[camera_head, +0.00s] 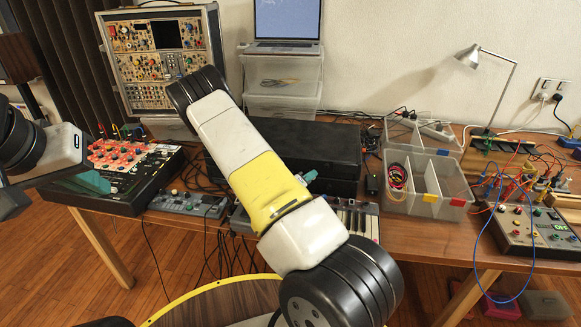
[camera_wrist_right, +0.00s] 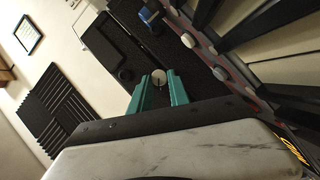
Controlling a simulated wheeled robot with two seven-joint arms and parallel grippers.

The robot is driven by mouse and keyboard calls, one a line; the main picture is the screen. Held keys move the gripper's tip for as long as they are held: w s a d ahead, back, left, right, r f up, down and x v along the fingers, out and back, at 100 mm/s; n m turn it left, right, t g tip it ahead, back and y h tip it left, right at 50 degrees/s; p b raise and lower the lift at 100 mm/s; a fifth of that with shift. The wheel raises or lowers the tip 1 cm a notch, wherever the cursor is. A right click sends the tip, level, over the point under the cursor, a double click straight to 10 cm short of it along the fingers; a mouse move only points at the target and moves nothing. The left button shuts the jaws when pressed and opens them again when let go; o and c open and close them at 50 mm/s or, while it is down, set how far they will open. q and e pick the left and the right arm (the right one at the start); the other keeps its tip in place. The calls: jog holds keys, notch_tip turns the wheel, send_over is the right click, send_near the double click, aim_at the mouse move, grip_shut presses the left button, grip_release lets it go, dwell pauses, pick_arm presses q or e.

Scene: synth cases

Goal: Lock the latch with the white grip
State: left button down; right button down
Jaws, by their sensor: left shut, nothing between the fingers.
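The black case (camera_head: 335,143) lies on the table, partly hidden behind my right arm. In the right wrist view a small round whitish grip (camera_wrist_right: 158,81) shows against a dark surface, between the tips of the teal fingers of my right gripper (camera_wrist_right: 159,75). The fingers stand apart, with a narrow gap seeming to show on each side of the grip; contact is unclear. Whether the latch is locked cannot be told. In the head view only a bit of teal shows beside my arm. My left gripper (camera_head: 92,182) is shut and empty, at the far left.
A keyboard (camera_head: 357,219) lies in front of the case. A clear divided bin (camera_head: 425,204) stands to its right, and a wired test box (camera_head: 530,228) further right. A modular synth case (camera_head: 160,60) and a black panel with red parts (camera_head: 125,190) are at the left.

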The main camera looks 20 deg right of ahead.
dwell(0.4)
jog(key=shift+s+d+r+m+t+y, duration=0.15)
jog(key=shift+m+t+y, duration=0.4)
jog(key=shift+m+y, duration=1.1)
jog(key=shift+s+d+m+t+y, duration=0.25)
jog(key=shift+m+t+y, duration=0.6)
jog(key=shift+m, duration=1.35)
jog(key=shift+s+d+r+m+t+y, duration=0.1)
jog(key=shift+d+m+t+y, duration=0.2)
jog(key=shift+m+y, duration=1.5)
jog(key=shift+m, duration=0.25)
jog(key=c, duration=1.2)
grip_release()
jog(key=shift+c, duration=0.2)
